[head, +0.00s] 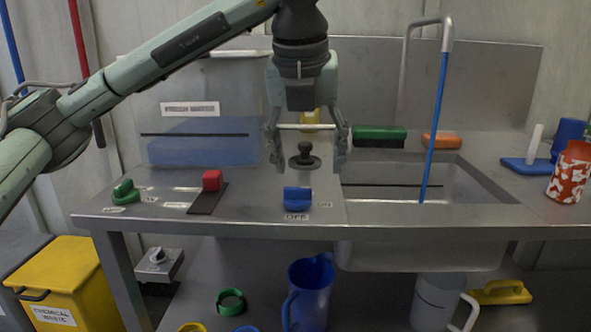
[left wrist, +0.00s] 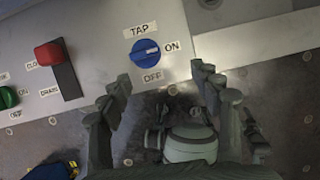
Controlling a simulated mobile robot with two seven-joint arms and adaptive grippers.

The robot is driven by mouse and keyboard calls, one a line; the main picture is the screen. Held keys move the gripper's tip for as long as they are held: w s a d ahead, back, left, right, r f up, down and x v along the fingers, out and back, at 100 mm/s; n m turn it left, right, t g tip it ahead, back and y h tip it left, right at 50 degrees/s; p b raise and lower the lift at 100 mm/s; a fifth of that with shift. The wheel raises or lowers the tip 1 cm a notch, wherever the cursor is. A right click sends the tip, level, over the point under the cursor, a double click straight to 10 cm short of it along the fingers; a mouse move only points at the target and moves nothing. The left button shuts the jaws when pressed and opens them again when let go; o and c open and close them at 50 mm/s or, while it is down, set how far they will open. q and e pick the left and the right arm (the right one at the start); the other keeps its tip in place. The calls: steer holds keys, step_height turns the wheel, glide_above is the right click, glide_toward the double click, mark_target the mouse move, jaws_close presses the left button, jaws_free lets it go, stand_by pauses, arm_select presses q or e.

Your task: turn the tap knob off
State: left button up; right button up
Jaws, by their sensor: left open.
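The blue tap knob (head: 297,199) sits near the counter's front edge, left of the sink. In the left wrist view the knob (left wrist: 146,52) has labels TAP above, ON at right and OFF below; its white mark faces ON. A blue water stream (head: 433,130) falls from the grey spout (head: 405,60) into the sink. My left gripper (head: 308,162) is open and empty, pointing down, and appears above the knob in the head view. In the left wrist view its fingertips (left wrist: 162,78) are apart, just below the knob and not touching it. My right gripper is out of view.
A red lever (head: 212,181) and green knob (head: 124,191) sit left on the counter. A black stopper-like object (head: 304,155) shows between my fingers. The sink (head: 470,178) lies right. A blue jug (head: 311,290) stands below the counter. The counter around the knob is clear.

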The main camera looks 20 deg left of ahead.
mark_target(298, 188)
arm_select(q)
steer(key=shift+n+y, duration=0.3)
steer(key=shift+y, duration=0.1)
steer(key=w+a+f, duration=0.1)
steer(key=f, duration=0.2)
steer(key=w+a+f, duration=0.1)
steer(key=f, duration=0.1)
steer(key=shift+w+a, duration=0.3)
steer(key=shift+w, duration=0.05)
steer(key=shift+w+f, duration=0.25)
steer(key=shift+f, duration=0.25)
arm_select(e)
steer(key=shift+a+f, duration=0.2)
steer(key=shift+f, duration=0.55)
arm_select(q)
steer(key=c, duration=1)
steer(key=shift+c, duration=0.8)
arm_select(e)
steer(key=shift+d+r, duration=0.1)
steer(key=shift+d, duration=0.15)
